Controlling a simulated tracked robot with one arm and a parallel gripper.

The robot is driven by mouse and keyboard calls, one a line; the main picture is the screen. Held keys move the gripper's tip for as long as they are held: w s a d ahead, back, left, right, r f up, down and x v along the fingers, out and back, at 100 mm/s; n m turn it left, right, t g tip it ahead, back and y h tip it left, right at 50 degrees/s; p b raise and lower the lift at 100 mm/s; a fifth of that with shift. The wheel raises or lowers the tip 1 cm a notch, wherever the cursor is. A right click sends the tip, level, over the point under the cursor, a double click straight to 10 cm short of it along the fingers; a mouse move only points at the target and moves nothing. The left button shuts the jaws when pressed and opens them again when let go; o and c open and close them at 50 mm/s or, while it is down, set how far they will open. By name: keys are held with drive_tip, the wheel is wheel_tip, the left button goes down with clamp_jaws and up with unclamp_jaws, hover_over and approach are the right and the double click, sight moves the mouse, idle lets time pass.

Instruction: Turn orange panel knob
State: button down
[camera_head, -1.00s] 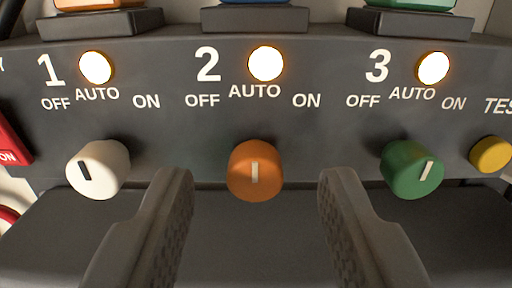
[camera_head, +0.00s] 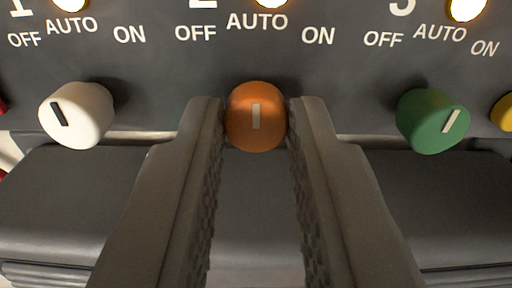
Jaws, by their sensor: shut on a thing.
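The orange knob (camera_head: 256,117) sits on the dark grey panel (camera_head: 160,70) in the middle of the view. Its pale pointer mark stands upright, toward the AUTO label above it. My gripper (camera_head: 256,118) is shut on the orange knob, with one textured finger at its left side and one at its right. The knob's face shows between the fingertips, and its side edges are partly hidden by them.
A white knob (camera_head: 76,116) is to the left, its mark tilted left. A green knob (camera_head: 433,121) is to the right, its mark tilted right. A yellow button (camera_head: 503,112) is at the right edge. Lit round lamps (camera_head: 467,8) line the top. A grey ledge (camera_head: 75,205) lies below.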

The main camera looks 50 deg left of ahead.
drive_tip(key=shift+r+n+p, duration=0.35)
drive_tip(key=shift+n+p, duration=0.05)
drive_tip(key=shift+n, duration=0.3)
drive_tip(key=n+p, duration=0.1)
drive_tip(key=n, duration=0.2)
drive_tip(key=shift+f, duration=0.1)
drive_tip(key=shift+a+f+n+p, duration=0.15)
drive_tip(key=shift+n+p, duration=0.5)
drive_tip(key=shift+n, duration=1.35)
drive_tip(key=c, duration=1.3)
unclamp_jaws()
drive_tip(key=shift+f, duration=0.1)
